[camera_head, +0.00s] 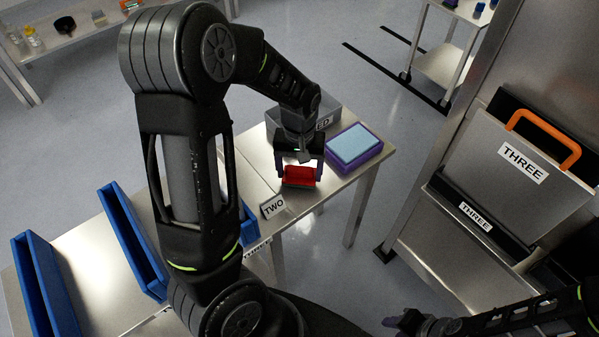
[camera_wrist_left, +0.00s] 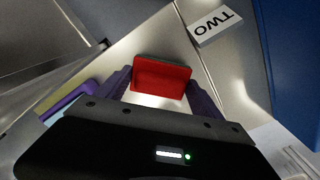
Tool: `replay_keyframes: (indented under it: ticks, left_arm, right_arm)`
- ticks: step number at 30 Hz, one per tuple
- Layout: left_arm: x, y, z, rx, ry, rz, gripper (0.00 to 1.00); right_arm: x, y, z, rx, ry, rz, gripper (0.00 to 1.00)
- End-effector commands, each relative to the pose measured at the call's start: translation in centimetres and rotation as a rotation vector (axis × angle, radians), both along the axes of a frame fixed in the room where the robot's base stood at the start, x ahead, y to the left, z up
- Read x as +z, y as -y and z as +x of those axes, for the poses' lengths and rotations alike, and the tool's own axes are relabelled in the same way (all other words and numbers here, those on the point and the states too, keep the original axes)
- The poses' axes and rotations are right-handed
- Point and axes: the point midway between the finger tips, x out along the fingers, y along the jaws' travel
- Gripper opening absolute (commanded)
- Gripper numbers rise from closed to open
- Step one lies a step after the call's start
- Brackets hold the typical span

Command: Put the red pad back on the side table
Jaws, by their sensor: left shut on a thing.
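The red pad (camera_head: 301,176) is at the right part of the metal side table (camera_head: 253,160), close to the TWO sign. My left gripper (camera_head: 300,170) comes down over it from above and is shut on it. In the left wrist view the red pad (camera_wrist_left: 161,77) sits between the two purple fingers of my left gripper (camera_wrist_left: 160,90). I cannot tell whether the pad touches the tabletop. My right gripper (camera_head: 405,322) is low at the bottom right of the head view, away from the table; its fingers are too unclear to read.
A purple tray with a light blue pad (camera_head: 354,147) stands right of the red pad. A grey bin (camera_head: 335,112) is behind. The TWO sign (camera_head: 272,207) and blue bins (camera_head: 130,240) are to the left. A metal cabinet with a THREE panel (camera_head: 520,165) stands at right.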

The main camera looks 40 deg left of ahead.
Motion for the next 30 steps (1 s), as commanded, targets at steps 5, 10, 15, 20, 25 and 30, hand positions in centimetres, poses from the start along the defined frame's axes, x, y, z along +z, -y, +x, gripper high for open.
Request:
replay_keyframes:
  ticks: [5,10,15,20,25,30]
  left_arm:
    - [-1.39,0.01,-0.02,-0.001,0.0,0.0,0.12]
    - [-1.35,0.01,0.01,-0.001,0.0,0.0,0.12]
    - [-1.34,0.01,0.01,-0.001,0.0,0.0,0.9]
    - [-1.32,0.0,0.01,0.0,0.001,0.0,0.98]
    - [-1.3,0.0,0.01,0.0,0.001,0.0,0.98]
    - [-0.51,0.01,0.11,0.0,0.004,0.0,0.98]
  right_arm:
    - [-0.04,0.0,0.01,0.0,0.0,0.0,0.36]
    - [-0.04,0.0,0.0,0.0,0.0,0.0,0.36]
    - [-0.04,0.0,0.0,0.0,0.0,0.0,0.36]
    - [-0.04,0.0,0.0,0.0,0.0,0.0,0.36]
    - [-0.04,0.0,0.0,0.0,0.0,0.0,0.36]
    - [-0.01,0.0,0.0,0.0,0.0,0.0,0.36]
